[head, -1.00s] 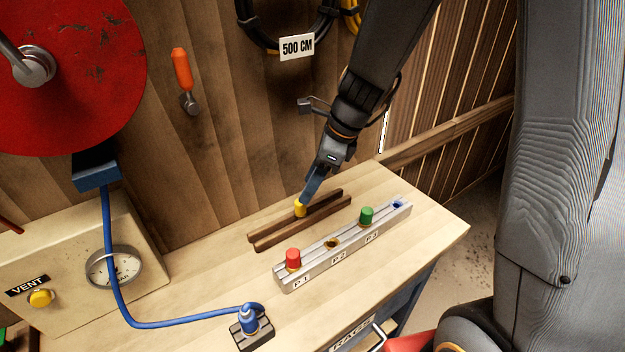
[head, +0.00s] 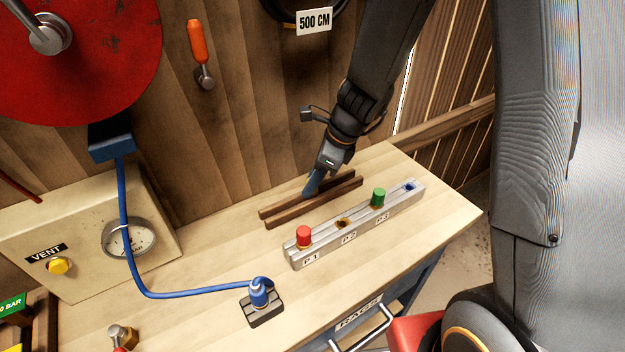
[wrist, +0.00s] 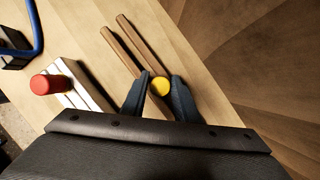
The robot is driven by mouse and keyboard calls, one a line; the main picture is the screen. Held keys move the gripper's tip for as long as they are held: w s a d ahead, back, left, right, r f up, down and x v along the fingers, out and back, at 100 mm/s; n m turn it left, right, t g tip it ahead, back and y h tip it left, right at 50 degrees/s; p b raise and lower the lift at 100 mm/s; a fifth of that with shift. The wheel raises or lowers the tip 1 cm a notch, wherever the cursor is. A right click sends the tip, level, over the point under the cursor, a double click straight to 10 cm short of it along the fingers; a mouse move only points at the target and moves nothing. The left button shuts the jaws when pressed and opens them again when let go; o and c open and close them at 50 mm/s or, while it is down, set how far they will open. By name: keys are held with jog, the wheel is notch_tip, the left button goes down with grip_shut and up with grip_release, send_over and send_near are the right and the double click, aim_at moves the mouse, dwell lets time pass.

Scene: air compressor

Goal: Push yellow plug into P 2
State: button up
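The yellow plug (wrist: 160,86) shows in the wrist view between the two blue fingertips of my gripper (wrist: 159,78), beside the dark slats. The fingers stand one on each side of it; I cannot tell whether they press on it. In the head view my gripper (head: 310,191) is down at the dark wooden rack (head: 275,214) and hides the plug. P 2 (head: 343,223) is an empty, dark round socket in the middle of the metal block (head: 325,240), in front of the rack and to the right of its near end.
A red plug (head: 304,236) stands in P 1 and a green plug (head: 378,196) in P 3. A blue-ringed socket (head: 409,186) is at the block's far end. A blue hose (head: 170,295) runs to a fitting (head: 260,300) on the bench. The wooden wall is close behind.

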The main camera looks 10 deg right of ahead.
grip_shut()
jog(key=shift+r, duration=0.15)
jog(key=shift+r+p, duration=2.45)
jog(key=shift+p, duration=0.4)
